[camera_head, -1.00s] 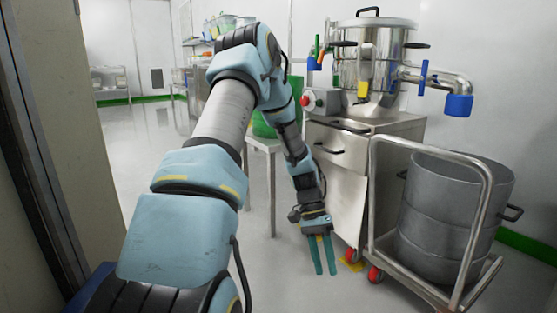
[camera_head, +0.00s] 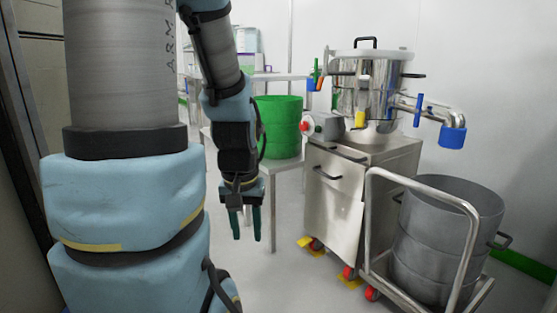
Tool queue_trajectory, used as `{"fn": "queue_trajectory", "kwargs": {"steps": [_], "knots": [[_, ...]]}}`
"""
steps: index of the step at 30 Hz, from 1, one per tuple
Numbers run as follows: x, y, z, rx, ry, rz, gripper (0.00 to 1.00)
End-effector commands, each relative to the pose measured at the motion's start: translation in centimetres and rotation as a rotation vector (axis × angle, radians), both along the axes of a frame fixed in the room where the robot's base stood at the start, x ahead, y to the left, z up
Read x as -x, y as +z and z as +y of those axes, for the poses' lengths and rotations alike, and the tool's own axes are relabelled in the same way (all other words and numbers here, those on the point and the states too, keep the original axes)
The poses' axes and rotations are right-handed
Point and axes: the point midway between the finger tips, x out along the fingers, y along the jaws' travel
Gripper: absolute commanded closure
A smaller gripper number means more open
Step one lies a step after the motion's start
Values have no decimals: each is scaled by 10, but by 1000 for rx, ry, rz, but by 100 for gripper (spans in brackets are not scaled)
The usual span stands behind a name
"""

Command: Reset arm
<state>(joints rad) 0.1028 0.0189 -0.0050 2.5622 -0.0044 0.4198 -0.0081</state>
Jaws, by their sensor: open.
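My gripper (camera_head: 246,222) hangs from my arm a little left of the picture's middle, its two teal fingers pointing down and apart. It is open, with nothing between the fingers. It appears in front of the white table, left of the steel cabinet. My arm fills the left part of the view, with its upper links rising out of the top of the picture.
A wheeled steel cabinet (camera_head: 337,210) carries a shiny vessel (camera_head: 368,92) with blue-capped pipes. At the right, a trolley (camera_head: 468,240) holds a grey drum (camera_head: 446,232). Some floor is clear below my gripper.

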Motion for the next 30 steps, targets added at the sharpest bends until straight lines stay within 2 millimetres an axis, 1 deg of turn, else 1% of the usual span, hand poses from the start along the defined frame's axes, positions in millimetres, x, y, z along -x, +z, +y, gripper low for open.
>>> {"fn": "queue_trajectory", "kwargs": {"steps": [1,5,8,15,17,30], "knots": [[0,19,0,0,-1,0,57],[0,47,0,0,-2,1,57],[0,72,0,-1,-3,1,57],[0,149,-1,-1,-3,1,57],[0,167,-1,-1,-4,2,57],[0,303,-1,-1,-4,2,57]]}}
